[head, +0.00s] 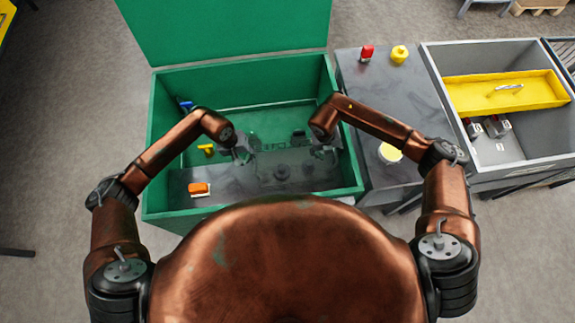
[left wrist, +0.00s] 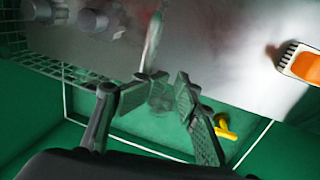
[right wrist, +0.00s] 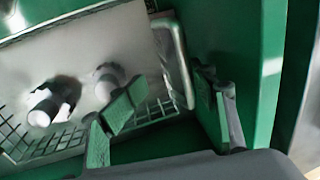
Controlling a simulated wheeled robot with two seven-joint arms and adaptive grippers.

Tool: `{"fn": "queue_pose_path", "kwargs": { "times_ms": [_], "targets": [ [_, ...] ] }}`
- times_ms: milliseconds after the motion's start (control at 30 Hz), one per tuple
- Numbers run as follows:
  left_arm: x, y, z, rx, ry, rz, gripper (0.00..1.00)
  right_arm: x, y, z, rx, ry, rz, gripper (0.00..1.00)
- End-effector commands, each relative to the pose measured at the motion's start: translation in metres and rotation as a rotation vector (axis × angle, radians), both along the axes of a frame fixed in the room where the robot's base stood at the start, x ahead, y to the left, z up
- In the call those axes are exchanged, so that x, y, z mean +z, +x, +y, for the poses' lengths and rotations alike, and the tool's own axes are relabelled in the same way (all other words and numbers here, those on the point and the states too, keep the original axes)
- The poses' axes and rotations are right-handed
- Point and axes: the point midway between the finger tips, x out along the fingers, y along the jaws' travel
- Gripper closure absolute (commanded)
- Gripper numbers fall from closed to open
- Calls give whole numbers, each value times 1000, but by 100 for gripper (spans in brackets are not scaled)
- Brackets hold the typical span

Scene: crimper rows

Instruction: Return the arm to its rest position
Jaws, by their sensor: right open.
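My left gripper (head: 241,154) hangs over the open green chest, above its inner grey shelf. In the left wrist view its fingers (left wrist: 164,85) stand apart, with nothing seen between them. My right gripper (head: 322,151) is over the right part of the same chest. In the right wrist view its fingers (right wrist: 165,90) are spread and empty. Both arms are bent inward at the elbows, with the wrists over the chest.
The green chest (head: 357,172) has its lid (head: 230,30) raised at the back. An orange-topped brush-like item (head: 199,189) lies on the shelf, and a yellow item (head: 206,150) lies behind it. A grey table (head: 365,100) and a grey bin (head: 535,135) stand at right.

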Motion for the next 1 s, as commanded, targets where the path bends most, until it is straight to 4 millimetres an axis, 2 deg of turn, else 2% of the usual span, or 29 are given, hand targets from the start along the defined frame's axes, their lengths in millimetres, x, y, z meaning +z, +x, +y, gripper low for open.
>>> {"fn": "queue_pose_path", "kwargs": {
  "times_ms": [67, 333, 633, 767, 900, 1000],
  "targets": [
    [0, 0, 0, 1, 0, 1, 61, 1, 1, -1, -1, -2, -2, 42],
    [-1, 0, 3, 3, 5, 2, 42, 2, 2, -3, -5, -7, -3, 42],
    [1, 0, 4, 4, 8, 1, 42, 5, 3, -4, -6, -8, -6, 42],
    [19, 1, 4, 4, 8, -6, 42, 23, 4, -4, -6, -8, -12, 42],
    [50, 3, 5, 4, 9, -16, 42, 54, 6, -5, -6, -8, -23, 42],
    [65, 3, 5, 4, 9, -20, 42, 69, 6, -5, -6, -8, -27, 42]
  ]
}}
